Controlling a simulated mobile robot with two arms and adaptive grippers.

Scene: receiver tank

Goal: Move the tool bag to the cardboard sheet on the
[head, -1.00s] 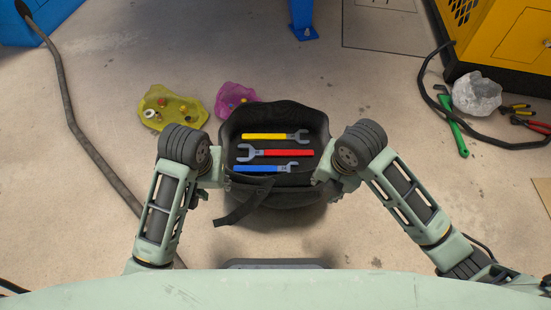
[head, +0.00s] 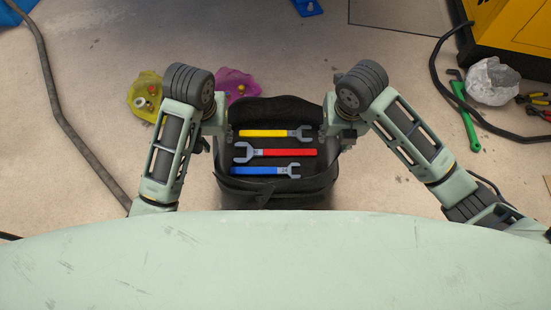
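The tool bag (head: 275,190) is black and open at the top, on the floor in the middle of the head view. Inside lie a yellow wrench (head: 262,133), a red wrench (head: 290,152) and a blue wrench (head: 258,170). My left gripper (head: 226,130) is at the bag's left side and my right gripper (head: 326,130) is at its right side. The fingers are small and partly hidden, so I cannot tell whether they are open or shut on the bag. A tan sliver (head: 548,183) at the right edge may be the cardboard sheet; most is out of view.
A yellow bag (head: 139,94) and a purple bag (head: 240,84) with small items lie behind, partly covered by my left arm. A white crumpled lump (head: 492,82), a green wrench (head: 467,122), a black cable (head: 437,75) and a yellow machine (head: 523,32) are at right. A hose (head: 62,115) runs at left.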

